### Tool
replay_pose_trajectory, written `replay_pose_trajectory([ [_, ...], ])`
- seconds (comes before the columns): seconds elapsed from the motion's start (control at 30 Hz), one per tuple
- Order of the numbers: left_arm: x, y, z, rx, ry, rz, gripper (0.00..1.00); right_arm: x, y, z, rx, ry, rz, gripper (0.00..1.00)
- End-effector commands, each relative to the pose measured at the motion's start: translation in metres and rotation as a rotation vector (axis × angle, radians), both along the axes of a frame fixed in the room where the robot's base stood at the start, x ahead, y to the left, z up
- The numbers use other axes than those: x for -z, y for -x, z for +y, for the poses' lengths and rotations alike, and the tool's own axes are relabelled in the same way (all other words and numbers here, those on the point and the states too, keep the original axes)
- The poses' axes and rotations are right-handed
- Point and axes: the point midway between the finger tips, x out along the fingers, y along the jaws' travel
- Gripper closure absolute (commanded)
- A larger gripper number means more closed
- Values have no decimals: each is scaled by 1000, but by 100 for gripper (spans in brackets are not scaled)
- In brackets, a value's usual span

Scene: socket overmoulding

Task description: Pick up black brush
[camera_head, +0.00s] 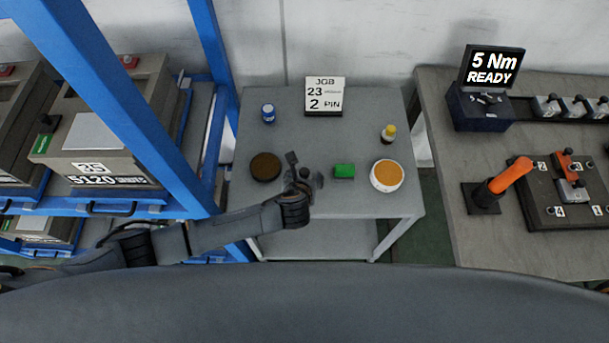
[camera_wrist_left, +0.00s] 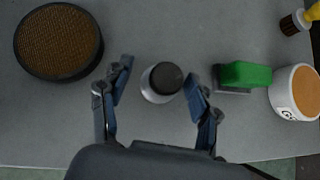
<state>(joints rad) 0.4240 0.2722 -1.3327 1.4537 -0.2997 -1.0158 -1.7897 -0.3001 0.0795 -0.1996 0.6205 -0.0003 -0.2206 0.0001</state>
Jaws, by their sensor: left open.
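My left gripper (camera_head: 305,170) is open above the front half of the small grey table. In the left wrist view its two fingers (camera_wrist_left: 157,92) stand either side of a short round piece (camera_wrist_left: 162,80) with a black top and a pale grey body, with gaps on both sides. This black-topped piece may be the black brush; seen from above, no bristles show on it. In the head view the gripper largely hides it. A different brush with a yellow top (camera_head: 389,133) and dark bristles stands at the right; it also shows in the wrist view (camera_wrist_left: 298,20).
A brown-filled dark round dish (camera_head: 265,167) lies left of the gripper. A green block (camera_head: 344,171) and a white tub with an orange top (camera_head: 387,175) are to the right. A blue-capped jar (camera_head: 268,113) and sign (camera_head: 325,97) stand behind. A blue frame (camera_head: 207,60) is at left.

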Motion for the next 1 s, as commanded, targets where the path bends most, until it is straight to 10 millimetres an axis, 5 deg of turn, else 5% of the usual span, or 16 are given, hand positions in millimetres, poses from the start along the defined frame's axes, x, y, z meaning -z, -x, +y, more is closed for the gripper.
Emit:
replay_pose_trajectory([
  [0.17,0,0,0,0,0,0,42,0,0,0,0,0,0,25],
  [0.43,0,0,0,0,0,0,97,0,0,0,0,0,0,25],
  [0.77,-2,0,0,0,0,-1,98,0,0,0,0,0,0,25],
  [1.0,-25,-1,0,0,4,-4,98,5,0,0,0,0,0,25],
])
